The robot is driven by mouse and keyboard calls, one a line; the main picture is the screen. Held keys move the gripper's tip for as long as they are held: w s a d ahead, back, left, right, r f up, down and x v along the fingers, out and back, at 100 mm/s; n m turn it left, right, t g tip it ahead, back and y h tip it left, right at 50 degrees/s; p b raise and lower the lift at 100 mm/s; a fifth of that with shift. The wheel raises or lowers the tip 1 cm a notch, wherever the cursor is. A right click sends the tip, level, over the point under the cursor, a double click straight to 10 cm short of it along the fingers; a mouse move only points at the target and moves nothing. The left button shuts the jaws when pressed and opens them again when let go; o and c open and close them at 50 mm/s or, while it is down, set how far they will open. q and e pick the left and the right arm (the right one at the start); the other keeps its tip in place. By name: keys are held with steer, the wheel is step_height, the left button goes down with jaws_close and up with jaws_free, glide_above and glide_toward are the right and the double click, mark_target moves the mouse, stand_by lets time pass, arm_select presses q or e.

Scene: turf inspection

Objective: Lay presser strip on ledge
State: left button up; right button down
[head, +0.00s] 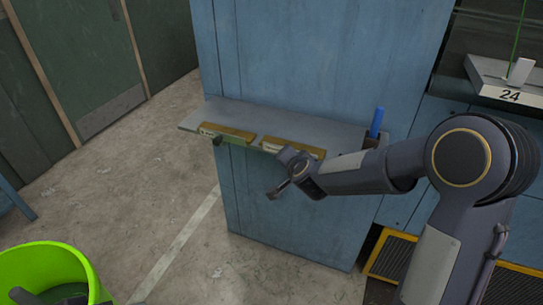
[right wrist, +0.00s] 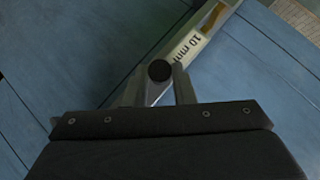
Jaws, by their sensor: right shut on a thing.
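The grey ledge (head: 300,121) juts from the blue cabinet wall in the head view. Two yellow-brown strips, a left one (head: 235,134) and a right one (head: 300,147), lie along its front edge with pale labels. In the right wrist view a "10 mm" label (right wrist: 187,47) shows on a pale edge beyond the fingers. My right gripper (head: 279,190) is below and in front of the ledge. It is shut on a small dark round-ended piece (right wrist: 159,71). I cannot tell if that piece belongs to the presser strip.
A blue upright object (head: 377,121) stands in a dark holder at the ledge's right end. A bright green bin (head: 45,262) is at lower left. A grey plate marked 24 (head: 505,80) is at upper right. The floor left of the cabinet is clear.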

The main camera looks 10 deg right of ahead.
steer(key=shift+s+d+b, duration=0.5)
steer(key=shift+s+d, duration=0.1)
steer(key=shift+d, duration=0.25)
steer(key=shift+s+d+b, duration=0.45)
steer(key=shift+s+d, duration=0.15)
steer(key=shift+d, duration=0.25)
stand_by(0.5)
steer(key=shift+f, duration=0.25)
stand_by(0.5)
steer(key=c, duration=1.1)
jaws_free()
steer(key=shift+c, duration=0.2)
